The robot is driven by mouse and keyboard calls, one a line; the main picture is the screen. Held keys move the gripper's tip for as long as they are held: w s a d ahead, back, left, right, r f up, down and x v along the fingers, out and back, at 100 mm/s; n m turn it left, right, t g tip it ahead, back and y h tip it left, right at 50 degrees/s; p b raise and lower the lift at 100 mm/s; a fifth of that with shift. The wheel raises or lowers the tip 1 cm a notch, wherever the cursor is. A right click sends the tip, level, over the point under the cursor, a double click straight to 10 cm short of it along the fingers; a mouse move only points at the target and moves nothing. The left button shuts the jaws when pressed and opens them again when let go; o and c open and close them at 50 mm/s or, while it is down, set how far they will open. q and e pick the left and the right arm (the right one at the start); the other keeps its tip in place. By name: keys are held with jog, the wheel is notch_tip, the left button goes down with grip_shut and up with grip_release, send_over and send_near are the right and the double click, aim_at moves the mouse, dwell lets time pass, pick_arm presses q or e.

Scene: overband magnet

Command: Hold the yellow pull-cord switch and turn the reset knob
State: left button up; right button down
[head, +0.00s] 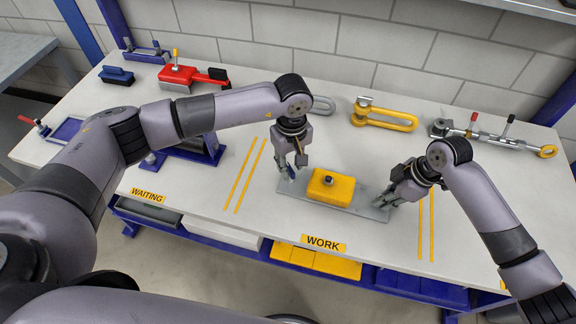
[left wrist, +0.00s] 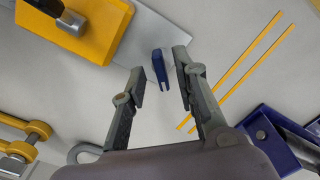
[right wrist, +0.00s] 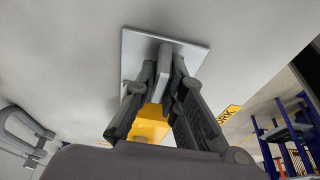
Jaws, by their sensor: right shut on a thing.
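A small blue piece (left wrist: 160,66) stands near the plate's left end. My left gripper (left wrist: 160,72) is open, with its fingertips on either side of the blue piece, apparently apart from it. My right gripper (right wrist: 165,75) is shut on a grey upright rib (right wrist: 163,72) at the plate's right end. I cannot tell which piece is the reset knob.
A yellow shackle (head: 385,118) and a turnbuckle-like rod (head: 490,138) lie at the back right. A blue stand (head: 205,150) is left of the yellow lines. Bench is clear in front.

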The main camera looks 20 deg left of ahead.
aim_at(291, 170)
pick_arm(q)
jog(key=shift+f, duration=1.85)
jog(key=shift+c, duration=0.5)
grip_shut()
jog(key=shift+m, duration=0.9)
jog(key=shift+o, duration=0.9)
grip_release()
